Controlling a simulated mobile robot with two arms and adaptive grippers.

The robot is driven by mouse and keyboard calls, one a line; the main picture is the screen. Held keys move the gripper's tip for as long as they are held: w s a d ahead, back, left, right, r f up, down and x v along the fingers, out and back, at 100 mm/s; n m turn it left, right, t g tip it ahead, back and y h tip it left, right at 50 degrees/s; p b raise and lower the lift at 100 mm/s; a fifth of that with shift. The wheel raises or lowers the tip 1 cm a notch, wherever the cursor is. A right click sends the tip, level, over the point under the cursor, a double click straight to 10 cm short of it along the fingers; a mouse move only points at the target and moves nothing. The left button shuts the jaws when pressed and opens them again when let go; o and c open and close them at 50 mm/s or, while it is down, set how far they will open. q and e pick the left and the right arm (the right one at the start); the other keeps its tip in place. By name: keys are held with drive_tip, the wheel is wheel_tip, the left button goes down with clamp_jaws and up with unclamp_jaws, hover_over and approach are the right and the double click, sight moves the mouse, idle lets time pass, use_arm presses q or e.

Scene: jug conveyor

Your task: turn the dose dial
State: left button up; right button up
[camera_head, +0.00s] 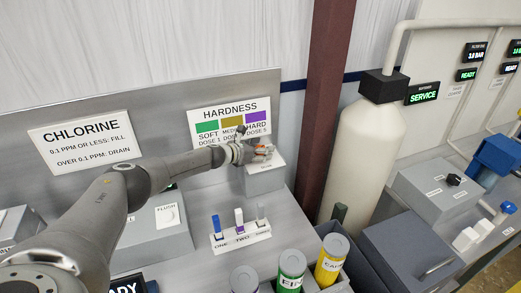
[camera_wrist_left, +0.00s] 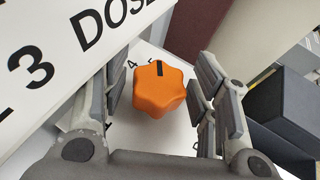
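The dose dial (camera_wrist_left: 158,92) is an orange, lobed knob with a black pointer mark near its upper edge in the left wrist view. Printed numbers, among them a 4, show beside it. In the head view it appears as a small orange patch (camera_head: 261,150) on a light grey box (camera_head: 266,182). My left gripper (camera_head: 258,154) is at the dial, under the hardness sign. In the wrist view its fingers (camera_wrist_left: 163,75) are open on either side of the dial, with visible gaps. My right gripper is not in view.
The hardness sign (camera_head: 229,120) stands just behind the gripper and partly covers the wrist view. Colour-tipped strips stand in a white rack (camera_head: 241,238) in front. Several lidded canisters, one green (camera_head: 291,269), stand at the front edge. A large white tank (camera_head: 364,150) is to the right.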

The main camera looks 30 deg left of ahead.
use_arm(q)
drive_tip(key=shift+n+y+p, duration=0.6)
drive_tip(key=shift+y, duration=0.1)
drive_tip(key=shift+s+f+n+t+y, duration=0.1)
drive_tip(key=shift+n+t+y, duration=0.2)
drive_tip(key=shift+n+y, duration=0.4)
